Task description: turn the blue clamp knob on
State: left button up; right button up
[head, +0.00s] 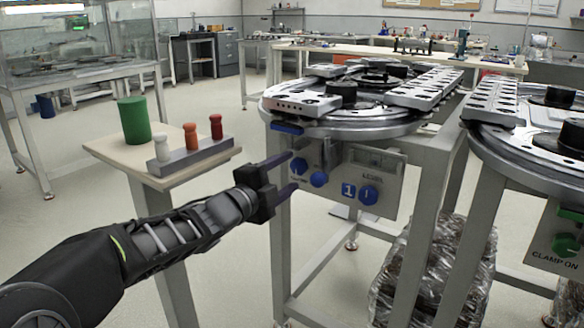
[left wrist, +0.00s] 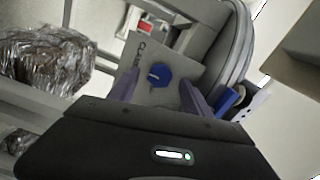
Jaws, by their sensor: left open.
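The clamp knob (left wrist: 158,75) is a blue knob with a short white mark on a light grey panel. Letters starting "CLA" stand beside it in the left wrist view. In the head view the blue knob (head: 299,165) is at the left end of the panel (head: 334,171), close to my fingertips. My left gripper (head: 287,174) is open, with its fingers pointing at the panel's left end. In the left wrist view the knob shows between the two fingers of the gripper (left wrist: 160,95); I cannot tell whether they touch it. My right gripper is not in view.
A blue handle (head: 287,128) juts out under the ring track (head: 345,125). A side table (head: 110,150) with a green cylinder (head: 134,119) and pegs stands left. A wrapped bundle (head: 432,270) lies below. A second station with a green knob (head: 565,244) is right.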

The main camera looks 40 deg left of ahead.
pick_arm(q)
jog(key=s+p, duration=0.1)
jog(key=s, duration=0.4)
dwell(0.5)
